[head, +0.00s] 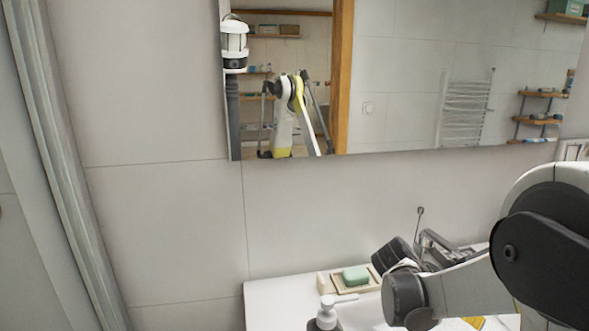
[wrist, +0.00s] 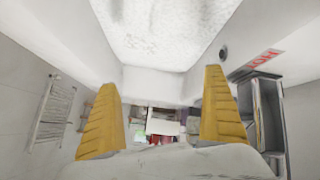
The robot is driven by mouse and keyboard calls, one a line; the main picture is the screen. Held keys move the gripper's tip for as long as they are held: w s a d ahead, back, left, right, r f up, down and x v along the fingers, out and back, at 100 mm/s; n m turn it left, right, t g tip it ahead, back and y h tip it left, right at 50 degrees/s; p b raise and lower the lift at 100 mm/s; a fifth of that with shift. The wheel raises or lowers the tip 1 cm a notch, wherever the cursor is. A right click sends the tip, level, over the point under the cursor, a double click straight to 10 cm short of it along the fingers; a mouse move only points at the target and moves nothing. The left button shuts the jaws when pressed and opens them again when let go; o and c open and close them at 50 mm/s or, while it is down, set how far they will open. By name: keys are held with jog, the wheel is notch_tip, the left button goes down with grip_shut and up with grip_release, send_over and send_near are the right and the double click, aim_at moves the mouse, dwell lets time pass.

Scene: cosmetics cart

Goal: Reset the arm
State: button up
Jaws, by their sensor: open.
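My gripper (wrist: 160,80) shows in the wrist view as two yellow ribbed fingers, spread wide apart. Nothing is held between them. In the head view my arm reaches in from the right, low over the white counter (head: 262,297). A bit of yellow shows at the bottom edge there; I cannot tell whether it is a fingertip.
A green soap bar (head: 356,275) lies on a dish, with a white pump bottle (head: 327,314) in front. A metal tap (head: 440,244) stands close behind my arm. A large mirror (head: 400,90) hangs above. A towel rail (wrist: 52,112) shows in the wrist view.

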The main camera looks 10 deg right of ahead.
jog(key=s+a+r+n+t+y, duration=0.2)
jog(key=s+a+n+y, duration=0.1)
jog(key=a, duration=0.5)
jog(key=s+a+r+n+t+y, duration=0.2)
jog(key=s+a+n, duration=0.3)
jog(key=a, duration=0.3)
jog(key=s+a+r+n+t+y, duration=0.2)
jog(key=s+a+r+n+y, duration=0.1)
jog(key=a, duration=0.5)
jog(key=shift+s+n+t+y, duration=0.3)
jog(key=shift+s+n+y, duration=0.2)
jog(key=shift+s+n, duration=0.6)
